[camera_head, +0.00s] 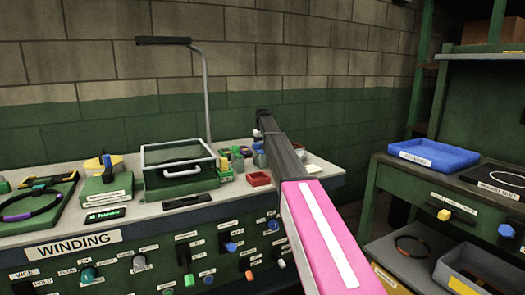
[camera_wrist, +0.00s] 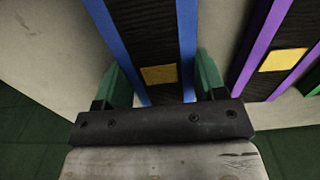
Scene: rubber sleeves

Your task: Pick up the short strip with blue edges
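In the wrist view a dark ribbed strip with blue edges (camera_wrist: 144,25) and a yellow patch lies on the pale surface. It runs from the top edge down between my gripper's green fingers (camera_wrist: 163,72). The fingers stand apart, one on each side of the strip. A narrow gap seems to show between the right finger and the blue edge; contact on the left is unclear. In the head view I cannot make out the strip, and my arm covers part of the bench.
A purple-edged dark strip (camera_wrist: 273,45) with a yellow patch lies close to the right finger, with a green edge beyond. In the head view, the winding bench (camera_head: 150,215) holds a glass-lidded box (camera_head: 180,165) and small red tray (camera_head: 259,179). A blue tray (camera_head: 433,154) sits right.

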